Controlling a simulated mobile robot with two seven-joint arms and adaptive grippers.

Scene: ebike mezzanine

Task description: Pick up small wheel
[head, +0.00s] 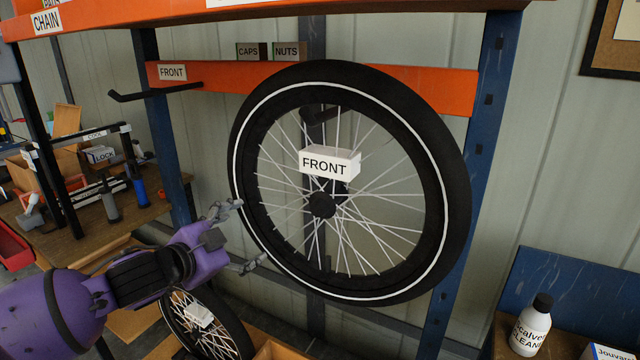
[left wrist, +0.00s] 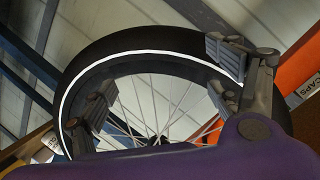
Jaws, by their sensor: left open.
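A black-tyred wheel (head: 452,190) with a white rim line and thin spokes hangs upright on the orange rack; a white box marked FRONT (head: 330,163) shows in front of its spokes. A second wheel (head: 238,335) with a white tag stands lower, partly hidden by my left arm. Which is the small wheel I cannot tell for sure. My purple left gripper (head: 243,236) is open at the left edge of the hanging wheel. In the left wrist view the open fingers (left wrist: 155,85) spread across the wheel's tyre (left wrist: 140,42); contact is unclear. My right gripper is not in view.
The orange beam (head: 430,80) carries an empty black hook (head: 155,92) at left and boxes marked CAPS and NUTS. A blue post (head: 475,130) stands right of the wheel. A cluttered workbench (head: 100,215) is at left; a cleaner bottle (head: 531,328) stands lower right.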

